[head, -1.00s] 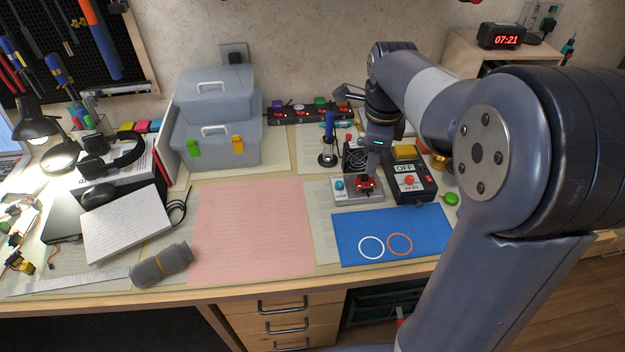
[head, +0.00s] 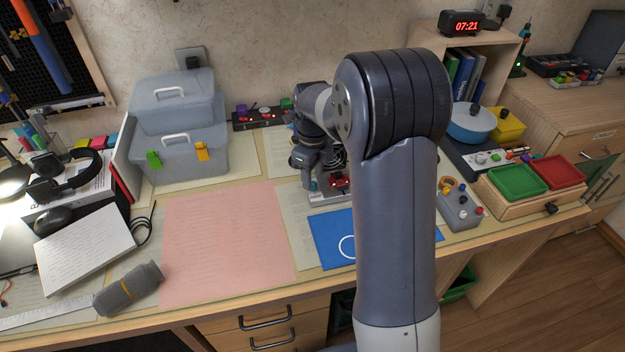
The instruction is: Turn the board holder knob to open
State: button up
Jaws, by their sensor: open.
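The board holder (head: 326,198) is a small light-grey block on the desk, with a red part (head: 339,181) on its top right and a small teal knob (head: 314,185) at its left. My gripper (head: 309,184) points down at the holder's left end, right by the teal knob. Its jaws are open. The view is too small to tell whether the fingers are around the knob or touching it. My arm hides the area right of the holder.
A blue mat (head: 327,238) lies in front of the holder, partly behind my arm. A pink sheet (head: 230,240) covers clear desk to the left. Grey bins (head: 180,150) stand at the back left. A grey control box (head: 460,208) and a green tray (head: 517,181) are at the right.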

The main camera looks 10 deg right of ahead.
aim_at(313, 185)
jog(key=shift+f, duration=1.1)
grip_shut()
